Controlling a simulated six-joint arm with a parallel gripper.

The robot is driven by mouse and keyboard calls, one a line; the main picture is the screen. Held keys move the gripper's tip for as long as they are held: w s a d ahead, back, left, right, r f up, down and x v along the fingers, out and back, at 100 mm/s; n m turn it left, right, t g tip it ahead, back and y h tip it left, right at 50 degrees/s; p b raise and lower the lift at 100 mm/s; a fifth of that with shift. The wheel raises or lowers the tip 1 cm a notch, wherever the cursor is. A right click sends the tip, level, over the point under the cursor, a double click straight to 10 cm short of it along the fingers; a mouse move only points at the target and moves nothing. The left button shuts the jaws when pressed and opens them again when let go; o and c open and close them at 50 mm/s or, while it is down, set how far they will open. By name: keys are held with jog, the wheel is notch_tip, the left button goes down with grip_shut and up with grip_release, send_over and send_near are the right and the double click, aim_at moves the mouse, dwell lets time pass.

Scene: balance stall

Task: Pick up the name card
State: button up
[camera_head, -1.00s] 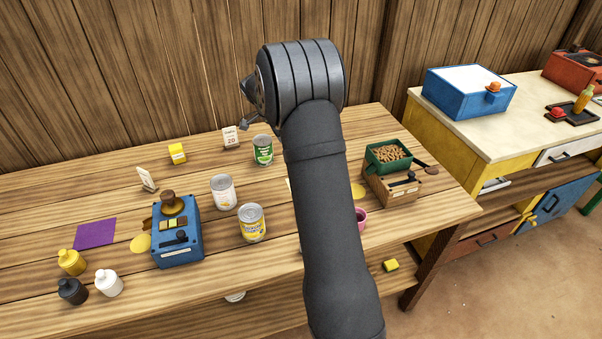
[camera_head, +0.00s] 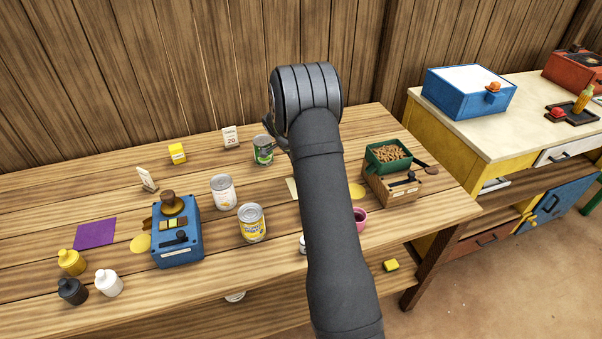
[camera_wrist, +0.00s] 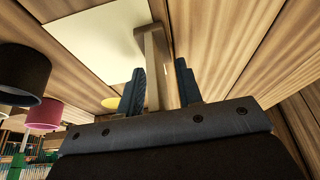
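My gripper (camera_wrist: 162,88) is open in the wrist view, its two dark fingers apart. A narrow wooden upright piece (camera_wrist: 152,75) shows between the fingers, nearer the left one, with a gap to the right one. It may be the name card or its holder seen edge-on; no writing shows. In the head view my arm hides the fingers. Two other small cards stand on the table: one in a stand (camera_head: 148,180) at left, one marked 20 (camera_head: 231,138) at the back.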

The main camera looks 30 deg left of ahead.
grip_shut()
